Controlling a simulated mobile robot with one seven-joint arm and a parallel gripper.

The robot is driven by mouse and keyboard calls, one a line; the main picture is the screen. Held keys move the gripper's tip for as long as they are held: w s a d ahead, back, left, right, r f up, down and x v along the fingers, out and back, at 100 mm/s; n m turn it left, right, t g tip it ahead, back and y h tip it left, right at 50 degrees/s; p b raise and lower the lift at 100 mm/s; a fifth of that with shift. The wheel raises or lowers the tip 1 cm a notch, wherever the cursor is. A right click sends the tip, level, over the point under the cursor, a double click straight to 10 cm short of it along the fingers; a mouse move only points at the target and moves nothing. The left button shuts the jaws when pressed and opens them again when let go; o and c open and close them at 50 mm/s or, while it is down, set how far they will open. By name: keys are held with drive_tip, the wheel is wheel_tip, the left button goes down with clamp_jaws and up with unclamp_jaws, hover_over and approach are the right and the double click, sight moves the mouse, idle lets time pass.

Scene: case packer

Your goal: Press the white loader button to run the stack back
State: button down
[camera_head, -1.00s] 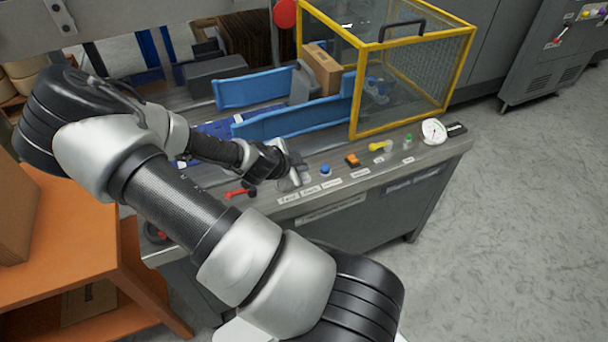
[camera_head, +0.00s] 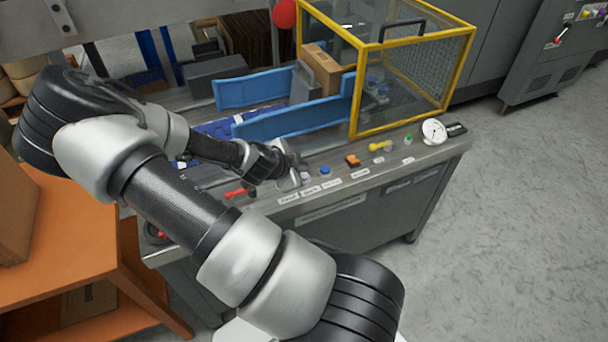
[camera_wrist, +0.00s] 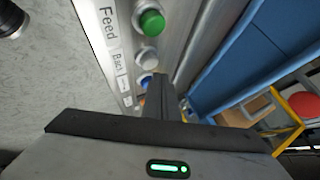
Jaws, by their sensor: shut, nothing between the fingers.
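The white button (camera_wrist: 147,58) shows in the wrist view beside a label reading "Back", between a green button (camera_wrist: 151,22) labelled "Feed" and a blue button (camera_wrist: 146,80). My gripper (camera_wrist: 160,80) is shut and empty, fingers pointing down to the panel. Its tips appear just beside the white button, nearer the blue one; I cannot tell whether they touch anything. In the head view my gripper (camera_head: 295,168) is over the front panel, left of the blue button (camera_head: 325,170). There it covers the green button, and the white one is hard to make out.
A red lever (camera_head: 236,192) is left of my gripper. An orange switch (camera_head: 352,160), a yellow lever (camera_head: 380,146) and a gauge (camera_head: 434,131) lie to the right. Blue rails (camera_head: 290,120) and a yellow-framed guard (camera_head: 412,75) stand behind the panel.

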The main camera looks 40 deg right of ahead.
drive_tip(key=shift+f, duration=0.1)
idle(0.4)
drive_tip(key=shift+f+b, duration=0.35)
drive_tip(key=shift+b, duration=0.25)
